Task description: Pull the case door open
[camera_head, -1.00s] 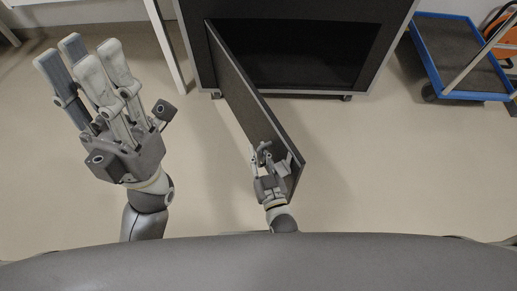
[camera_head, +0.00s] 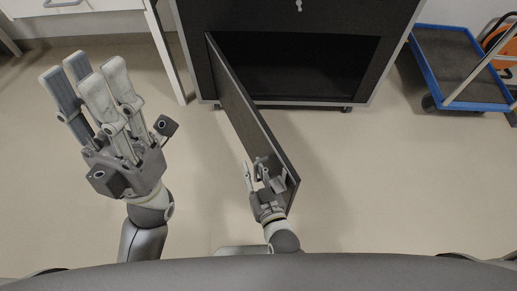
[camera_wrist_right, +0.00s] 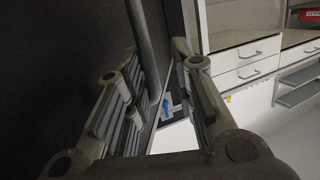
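The case door (camera_head: 240,105) is a dark flat panel, hinged at the left side of the dark case (camera_head: 290,20). It stands wide open, swung out toward me, and the case's black inside shows. My right gripper (camera_head: 260,172) is at the door's free end, with one finger left of the panel and others overlapping it. In the right wrist view the dark panel (camera_wrist_right: 60,45) fills the left, and the fingers (camera_wrist_right: 165,100) are apart with a gap between them. Whether they touch the door is unclear. My left gripper (camera_head: 95,85) is open and empty, away from the door.
A blue-rimmed trolley (camera_head: 460,70) stands right of the case. A white leg or panel (camera_head: 165,50) stands close left of the case, with white drawers (camera_head: 70,8) beyond. The floor (camera_head: 370,180) right of the door is clear.

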